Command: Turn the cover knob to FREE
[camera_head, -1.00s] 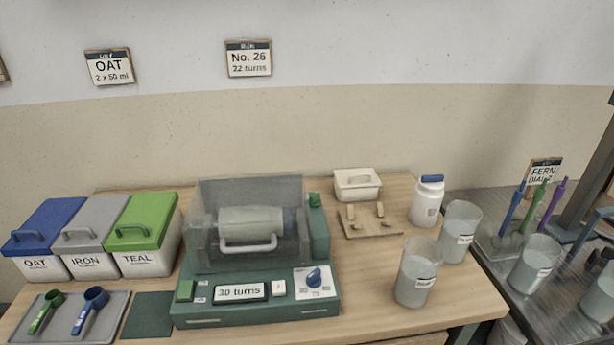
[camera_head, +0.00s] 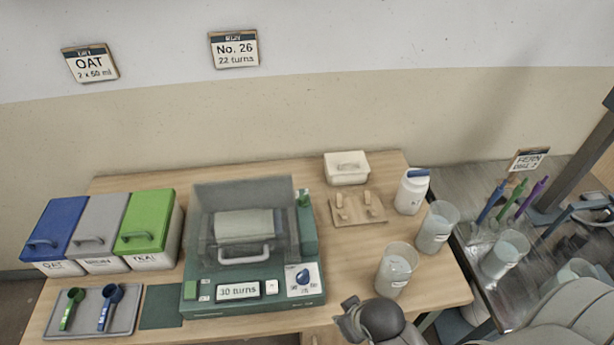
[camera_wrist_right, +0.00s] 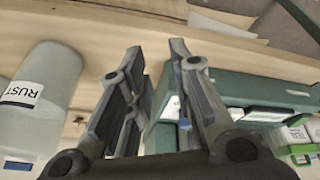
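The green mixing machine (camera_head: 255,301) stands at the middle of the table with its clear cover (camera_head: 243,192) down over a drum. A green knob (camera_head: 303,197) sits on the post right of the cover. A blue pointer knob (camera_head: 303,276) is on the front panel; its markings are too small to read. My right gripper (camera_head: 346,319) is at the table's front edge, right of the machine, apart from both knobs. In the right wrist view it (camera_wrist_right: 157,52) is open and empty, with the machine (camera_wrist_right: 220,90) beside it. My left gripper is not in view.
Cups stand close by on the right, one at the front (camera_head: 396,270) and one behind (camera_head: 437,227). A wooden stand (camera_head: 357,209) and white tub (camera_head: 346,168) are behind. Lidded bins stand left, with a scoop tray (camera_head: 92,322) before them.

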